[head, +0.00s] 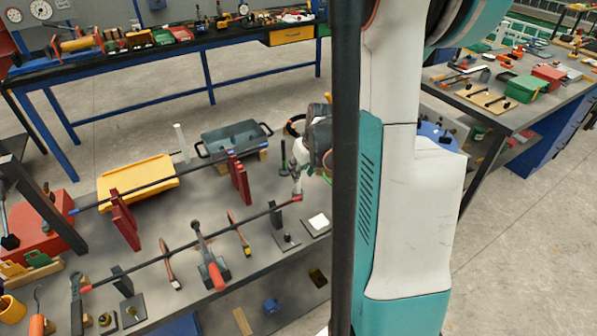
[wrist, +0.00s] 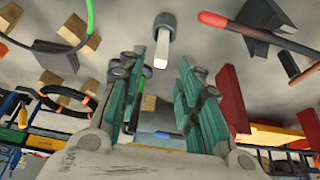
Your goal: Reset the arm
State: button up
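My gripper (wrist: 168,85) shows in the wrist view with its two teal-padded fingers spread apart and nothing between them. A dark round post with a pale tip (wrist: 163,38) appears beyond the fingertips.
A yellow tray (head: 138,182) and grey bin (head: 235,138) stand toward the back of the bench. A tool-covered blue-legged table (head: 170,48) stands behind, another cluttered table (head: 520,110) at right. Floor between them is clear.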

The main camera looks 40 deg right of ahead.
jog(key=p+v, duration=0.2)
jog(key=v, duration=0.5)
jog(key=shift+s+r, duration=0.1)
